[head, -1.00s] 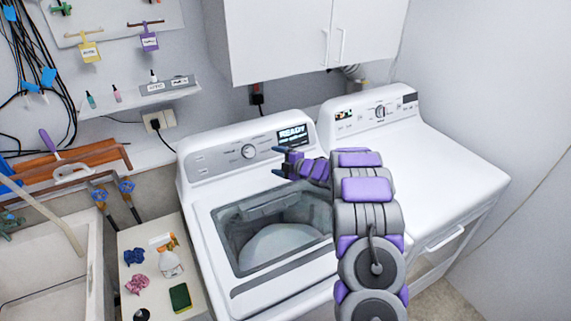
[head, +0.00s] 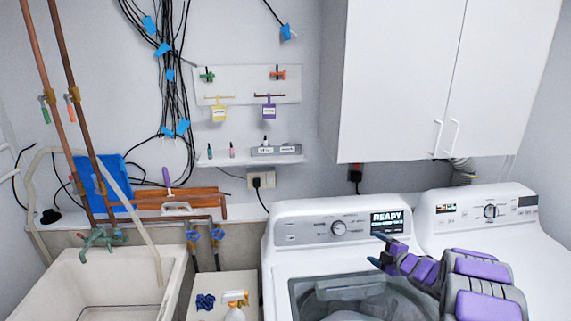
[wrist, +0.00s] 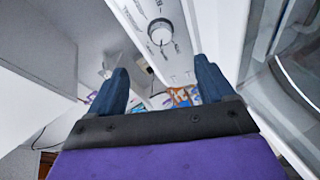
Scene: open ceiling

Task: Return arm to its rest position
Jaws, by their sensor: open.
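My gripper (head: 380,250) is over the back of the left washing machine (head: 283,238), near its control panel. It is purple and grey with dark blue fingers. In the wrist view my gripper (wrist: 163,90) has its two fingers spread apart with nothing between them. The washer's screen (head: 385,222) reads READY. The washer's glass lid (head: 335,286) lies below my arm, and the lower front of the machine is out of the frame. In the wrist view a panel with a round knob (wrist: 160,32) shows beyond the fingers.
A second white machine (head: 448,222) stands to the right. A white cabinet (head: 400,85) hangs above.

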